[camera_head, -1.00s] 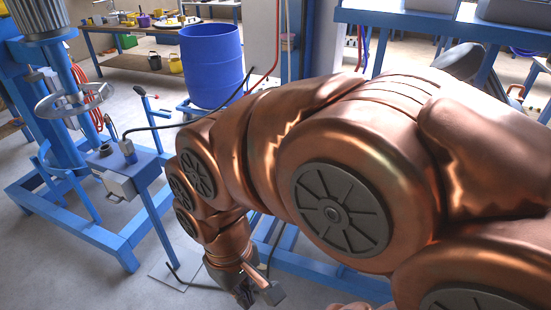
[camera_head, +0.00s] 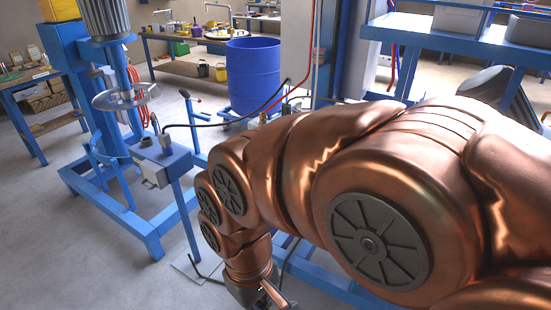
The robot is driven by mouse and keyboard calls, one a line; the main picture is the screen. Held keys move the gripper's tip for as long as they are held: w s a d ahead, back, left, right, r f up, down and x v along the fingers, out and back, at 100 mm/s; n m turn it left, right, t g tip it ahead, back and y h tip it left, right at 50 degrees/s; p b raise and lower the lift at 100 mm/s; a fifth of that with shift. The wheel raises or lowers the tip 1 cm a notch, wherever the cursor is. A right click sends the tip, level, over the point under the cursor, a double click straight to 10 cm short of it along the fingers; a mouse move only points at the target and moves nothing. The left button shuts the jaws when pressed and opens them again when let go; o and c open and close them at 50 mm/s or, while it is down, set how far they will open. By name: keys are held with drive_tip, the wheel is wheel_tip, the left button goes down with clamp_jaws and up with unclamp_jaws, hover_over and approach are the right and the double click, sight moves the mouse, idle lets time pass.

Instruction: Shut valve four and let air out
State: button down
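I cannot pick out valve four for certain. A blue pedestal box (camera_head: 160,160) with a fitting on top stands left of my arm, and a dark hose (camera_head: 225,121) runs from it toward the column. My gripper (camera_head: 268,297) hangs low at the bottom edge, partly cut off. Its fingers are too hidden to tell open from shut. My copper arm covers much of the right and middle.
The blue mixer stand (camera_head: 118,190) with its grey motor is at left. A blue drum (camera_head: 253,78) stands behind my arm. Workbenches (camera_head: 175,65) with small items line the back. Grey floor (camera_head: 70,260) is free at lower left.

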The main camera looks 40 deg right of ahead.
drive_tip(key=shift+w, duration=0.1)
drive_tip(key=w+d+f+m+t+b, duration=0.55)
drive_tip(key=w+d, duration=0.35)
drive_tip(key=w, duration=0.5)
drive_tip(key=w+d+f+m+t+b, duration=0.45)
drive_tip(key=w+d+f+b, duration=0.35)
drive_tip(key=w, duration=0.5)
drive_tip(key=w+d+r+m+t+h+b, duration=0.15)
drive_tip(key=w+d+m+t, duration=0.3)
drive_tip(key=d, duration=0.75)
drive_tip(key=s+d+r+m+t+h+b, duration=0.1)
drive_tip(key=s+d+m+t+h+b, duration=0.1)
drive_tip(key=d, duration=0.4)
drive_tip(key=s+d+r+m+t+h+b, duration=0.1)
drive_tip(key=s+d+r+m+t+b, duration=0.1)
drive_tip(key=d+m, duration=0.3)
drive_tip(key=shift+d+h, duration=0.35)
drive_tip(key=shift+d, duration=0.65)
drive_tip(key=shift+w+t, duration=0.15)
drive_tip(key=shift+t, duration=0.1)
drive_tip(key=x, duration=1)
